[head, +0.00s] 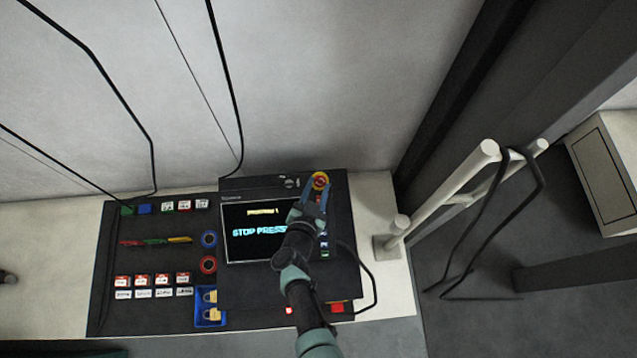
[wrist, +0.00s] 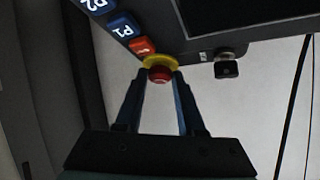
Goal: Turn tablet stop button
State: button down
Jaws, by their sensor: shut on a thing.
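The tablet (head: 265,215) lies on a dark board, its screen showing "STOP PRESS" in cyan, the rest hidden behind my arm. The stop button (head: 320,180) is red on a yellow ring at the tablet's upper right corner. In the wrist view the red stop button (wrist: 159,75) sits between my fingertips, with the yellow ring just beyond it. My gripper (head: 318,187) is shut on the button, one finger on each side. It also shows in the wrist view (wrist: 160,80). My arm hides part of the screen and the tablet's right side.
Blue keys marked P1 (wrist: 123,27) and P2 and an orange key (wrist: 142,45) lie close beside the button. A white rail (head: 445,190) with a hanging black cable stands right of the board. Tags, padlocks (head: 211,296) and tape rolls (head: 208,265) lie left.

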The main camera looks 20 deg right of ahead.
jog(key=shift+w+a+m+g+h, duration=0.1)
jog(key=shift+m+g+h, duration=0.35)
jog(key=shift+m, duration=0.25)
jog(key=c, duration=0.5)
grip_release()
jog(key=p+v, duration=0.4)
jog(key=v, duration=0.9)
jog(key=shift+p, duration=0.3)
jog(key=shift+w, duration=0.1)
